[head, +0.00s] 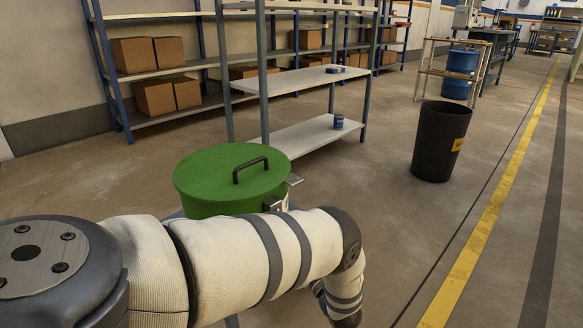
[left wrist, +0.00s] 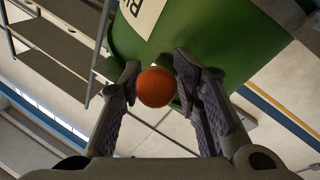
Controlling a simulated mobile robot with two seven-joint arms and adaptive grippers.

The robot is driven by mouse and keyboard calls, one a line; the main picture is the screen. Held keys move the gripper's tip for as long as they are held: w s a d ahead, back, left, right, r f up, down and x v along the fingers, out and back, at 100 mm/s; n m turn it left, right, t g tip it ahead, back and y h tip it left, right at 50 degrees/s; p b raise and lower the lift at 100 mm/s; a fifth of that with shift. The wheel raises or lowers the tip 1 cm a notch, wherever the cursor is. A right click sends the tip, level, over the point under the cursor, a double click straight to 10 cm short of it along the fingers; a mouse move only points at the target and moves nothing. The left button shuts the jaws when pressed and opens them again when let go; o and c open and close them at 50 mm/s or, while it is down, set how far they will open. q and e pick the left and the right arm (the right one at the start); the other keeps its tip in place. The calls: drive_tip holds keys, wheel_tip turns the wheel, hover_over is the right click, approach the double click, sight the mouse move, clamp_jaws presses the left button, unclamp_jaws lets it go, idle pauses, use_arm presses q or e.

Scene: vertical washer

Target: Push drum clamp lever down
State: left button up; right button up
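The green drum (head: 215,180) with its flat lid and black lid handle (head: 250,168) stands in the middle of the head view, partly hidden behind my left arm. A metal clamp (head: 277,203) shows at its right rim, with a small plate sticking out (head: 293,180). In the left wrist view the drum (left wrist: 220,40) fills the top, with a white label. A round orange-red knob (left wrist: 156,87) sits between the fingertips of my left gripper (left wrist: 157,75). The fingers are apart; I cannot tell whether they touch the knob. My right gripper is not in view.
A grey shelf rack (head: 310,135) stands behind the drum, with blue shelves and boxes (head: 155,97) farther back. A black bin (head: 440,140) stands on the right.

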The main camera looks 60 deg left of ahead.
use_arm(q)
drive_tip(key=shift+a+r, duration=0.1)
drive_tip(key=shift+r, duration=0.05)
drive_tip(key=v, duration=1.2)
